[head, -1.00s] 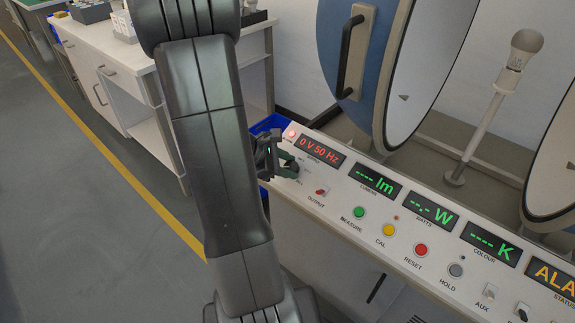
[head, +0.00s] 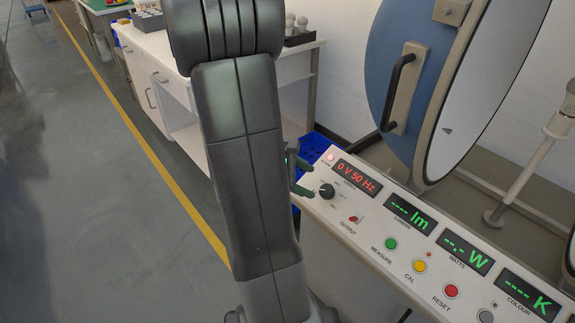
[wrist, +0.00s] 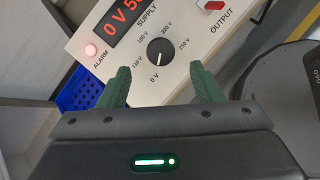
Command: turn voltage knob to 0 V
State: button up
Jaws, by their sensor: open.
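The black voltage knob (head: 327,191) sits on the sloped white panel, just below the red supply display (head: 356,175), which reads 0 V 50 Hz. In the wrist view the knob (wrist: 160,52) shows whole, and its white pointer line points down toward the 0 V mark (wrist: 154,78). My gripper (wrist: 162,82) is open and empty, its green fingers apart on the near side of the knob and not around it. In the head view my arm partly hides the gripper (head: 302,177), left of the knob.
A red output switch (head: 356,219) and several coloured buttons line the panel to the right. A lit alarm lamp (head: 329,157) is near the display. A blue bin (head: 316,147) is behind the panel's left end. The blue sphere door (head: 398,90) stands behind.

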aim_at(326, 190)
jog(key=p+v, duration=0.1)
jog(key=v, duration=0.5)
jog(key=shift+a+r, duration=0.25)
jog(key=shift+d+f, duration=0.1)
jog(key=b+x, duration=0.3)
jog(key=x, duration=1)
jog(key=shift+d+f+b, duration=0.2)
jog(key=shift+d+b, duration=0.05)
jog(key=shift+b, duration=0.05)
jog(key=shift+a+r, duration=0.1)
